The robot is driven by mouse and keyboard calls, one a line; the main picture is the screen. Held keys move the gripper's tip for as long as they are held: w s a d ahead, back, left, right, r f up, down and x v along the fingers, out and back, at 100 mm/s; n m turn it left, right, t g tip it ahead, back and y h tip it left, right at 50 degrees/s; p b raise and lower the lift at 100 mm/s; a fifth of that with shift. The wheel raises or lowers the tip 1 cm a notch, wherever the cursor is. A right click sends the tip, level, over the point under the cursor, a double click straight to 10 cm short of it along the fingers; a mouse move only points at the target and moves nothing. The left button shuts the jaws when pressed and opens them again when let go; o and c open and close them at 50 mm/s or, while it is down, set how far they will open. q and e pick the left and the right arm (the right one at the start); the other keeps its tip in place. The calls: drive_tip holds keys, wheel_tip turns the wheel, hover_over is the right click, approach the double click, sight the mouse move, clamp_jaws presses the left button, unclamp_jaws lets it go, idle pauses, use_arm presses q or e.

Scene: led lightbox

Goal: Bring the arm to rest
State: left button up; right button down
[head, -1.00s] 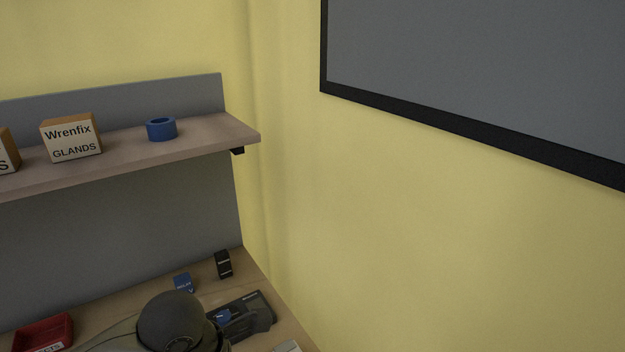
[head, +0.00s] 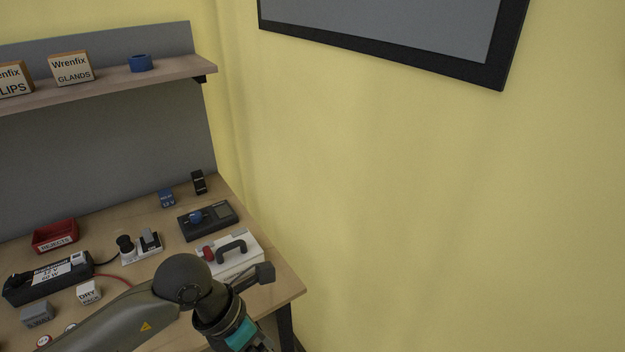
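One of my arms (head: 150,312) comes in from the lower left in the head view. Its dark round joint (head: 185,278) hangs over the front right part of the workbench (head: 283,287). From there the forearm, with a teal band (head: 241,334), points down and right and leaves the picture at the bottom. Neither gripper shows, so I cannot see whether either holds anything. The joint hides part of the bench close to a white box (head: 240,262) with a dark handle and a red part.
A black device (head: 208,220) with a blue knob lies behind the box. A red rejects tray (head: 55,236), a black power supply (head: 48,278) and a dry pack (head: 89,292) stand left. A shelf (head: 120,87) runs above. Right of the bench is yellow wall.

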use_arm(q)
drive_tip(key=w+d+f+n+t+h+b, duration=0.6)
drive_tip(key=f+n+h, duration=0.35)
drive_tip(key=n, duration=0.55)
drive_tip(key=a+f+n+t+y+b, duration=0.2)
drive_tip(key=a+f+n+t+y, duration=0.15)
drive_tip(key=a+f+n, duration=0.4)
drive_tip(key=a+f+n+t+y+b, duration=0.15)
drive_tip(key=a+f+n+y, duration=0.3)
drive_tip(key=f+n, duration=0.55)
drive_tip(key=s+a+f+n+g+y+b, duration=0.1)
drive_tip(key=s+a+f+n+g+y, duration=0.15)
drive_tip(key=s+f, duration=0.65)
drive_tip(key=s+a+f+n+g+y+b, duration=0.1)
drive_tip(key=s+a+f+n+g+y, duration=0.2)
drive_tip(key=s+f, duration=0.6)
drive_tip(key=s+f+n+g+b, duration=0.1)
drive_tip(key=s+f, duration=0.3)
drive_tip(key=s, duration=0.4)
drive_tip(key=s+a+f+n+g+y, duration=0.1)
drive_tip(key=s+f+n+g, duration=0.2)
drive_tip(key=s, duration=0.5)
drive_tip(key=shift+a+f+n+b, duration=0.15)
drive_tip(key=shift+f+n+b, duration=0.25)
drive_tip(key=shift+f+n, duration=0.35)
use_arm(e)
wheel_tip(320, 180, down, 14)
drive_tip(key=shift+w+a, duration=0.15)
drive_tip(key=shift+w, duration=0.25)
